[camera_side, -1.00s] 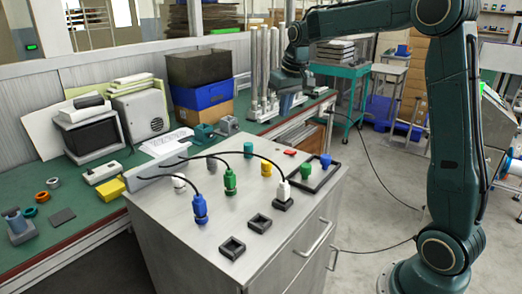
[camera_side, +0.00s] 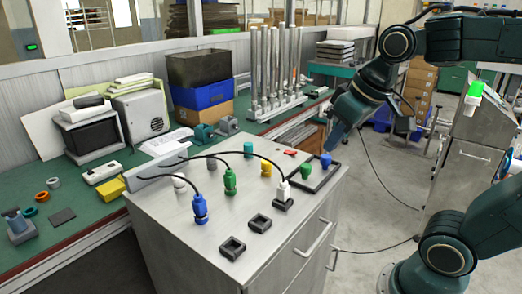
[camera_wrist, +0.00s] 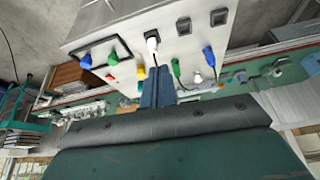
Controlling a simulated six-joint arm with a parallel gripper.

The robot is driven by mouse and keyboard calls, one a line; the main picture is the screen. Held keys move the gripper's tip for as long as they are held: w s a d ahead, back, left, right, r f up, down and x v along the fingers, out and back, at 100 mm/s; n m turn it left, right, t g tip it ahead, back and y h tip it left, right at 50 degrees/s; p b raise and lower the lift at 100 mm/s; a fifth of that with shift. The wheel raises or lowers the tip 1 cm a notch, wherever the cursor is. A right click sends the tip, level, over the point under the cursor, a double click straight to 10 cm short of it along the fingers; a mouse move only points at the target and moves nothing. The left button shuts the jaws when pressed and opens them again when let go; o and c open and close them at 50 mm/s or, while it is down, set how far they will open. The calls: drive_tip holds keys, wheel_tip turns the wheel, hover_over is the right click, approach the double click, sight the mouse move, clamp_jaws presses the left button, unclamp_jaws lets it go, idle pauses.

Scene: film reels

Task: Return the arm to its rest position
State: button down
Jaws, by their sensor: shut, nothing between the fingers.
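My arm is raised and bent on the right of the side view. My gripper (camera_side: 332,143) points down and left, above the right rear corner of the metal cabinet (camera_side: 175,220). Its blue fingers are shut and empty; they also show in the wrist view (camera_wrist: 158,86), closed together. In the side view the fingertips appear close above the blue plug in the black frame, but I cannot tell the gap.
Corded blue (camera_side: 200,208), green (camera_side: 230,181) and white (camera_side: 283,190) plugs stand on the cabinet. Two empty black sockets (camera_side: 232,248) sit at its front. A black frame (camera_side: 327,180) holds a green (camera_side: 307,168) and a blue plug (camera_side: 325,160). Metal tubes (camera_side: 274,65) stand behind.

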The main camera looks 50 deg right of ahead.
drive_tip(key=s+a+f+n, duration=0.1)
drive_tip(key=s+a+f, duration=0.1)
drive_tip(key=s, duration=0.4)
drive_tip(key=shift+f+t, duration=0.3)
drive_tip(key=shift+f, duration=0.3)
